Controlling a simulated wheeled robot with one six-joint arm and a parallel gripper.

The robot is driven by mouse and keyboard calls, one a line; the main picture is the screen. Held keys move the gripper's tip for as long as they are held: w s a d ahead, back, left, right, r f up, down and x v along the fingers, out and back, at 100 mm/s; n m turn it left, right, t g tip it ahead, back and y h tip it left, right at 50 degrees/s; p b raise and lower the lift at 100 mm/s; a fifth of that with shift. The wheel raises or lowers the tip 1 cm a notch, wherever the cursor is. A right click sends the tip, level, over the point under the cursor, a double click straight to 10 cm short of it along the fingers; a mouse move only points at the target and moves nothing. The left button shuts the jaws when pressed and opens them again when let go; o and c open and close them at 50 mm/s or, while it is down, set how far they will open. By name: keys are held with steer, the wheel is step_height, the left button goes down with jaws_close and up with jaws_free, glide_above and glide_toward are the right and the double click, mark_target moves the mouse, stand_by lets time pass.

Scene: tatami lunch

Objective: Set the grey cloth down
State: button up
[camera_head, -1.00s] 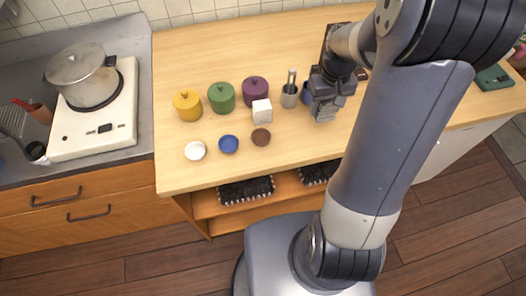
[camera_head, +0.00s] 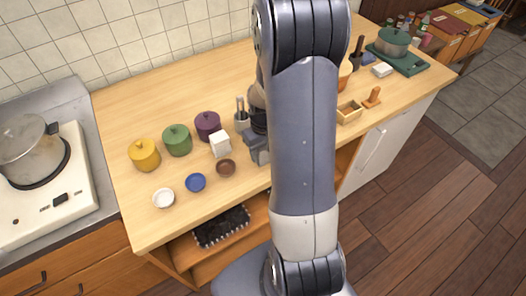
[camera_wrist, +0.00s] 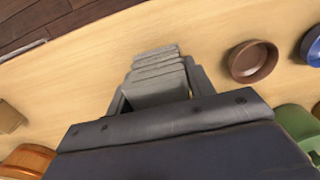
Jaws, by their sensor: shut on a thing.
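The grey cloth (camera_wrist: 158,66) is a folded, layered strip in the wrist view, sticking out past my fingers over the bare wood of the counter. My gripper (camera_wrist: 155,92) is shut on it, one finger on each side. Whether the cloth touches the counter or hangs just above it I cannot tell. In the head view, only a part of my gripper (camera_head: 258,150) shows at the left of my arm, right of the white block and brown dish. My arm hides the rest, and I cannot make out the cloth there.
The brown dish (camera_head: 226,168), blue dish (camera_head: 196,183) and white dish (camera_head: 163,198) stand in front of yellow (camera_head: 145,155), green (camera_head: 177,141) and purple (camera_head: 208,126) pots. A white block (camera_head: 220,145) stands nearby. A wooden box (camera_head: 350,113) lies right of my arm. The counter's back left is bare.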

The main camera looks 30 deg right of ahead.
steer(key=shift+f, duration=0.6)
steer(key=shift+f, duration=0.25)
steer(key=o, duration=0.9)
steer(key=shift+r, duration=0.1)
steer(key=shift+o, duration=0.2)
step_height(320, 180, up, 12)
steer(key=shift+r, duration=0.2)
steer(key=shift+f, duration=0.1)
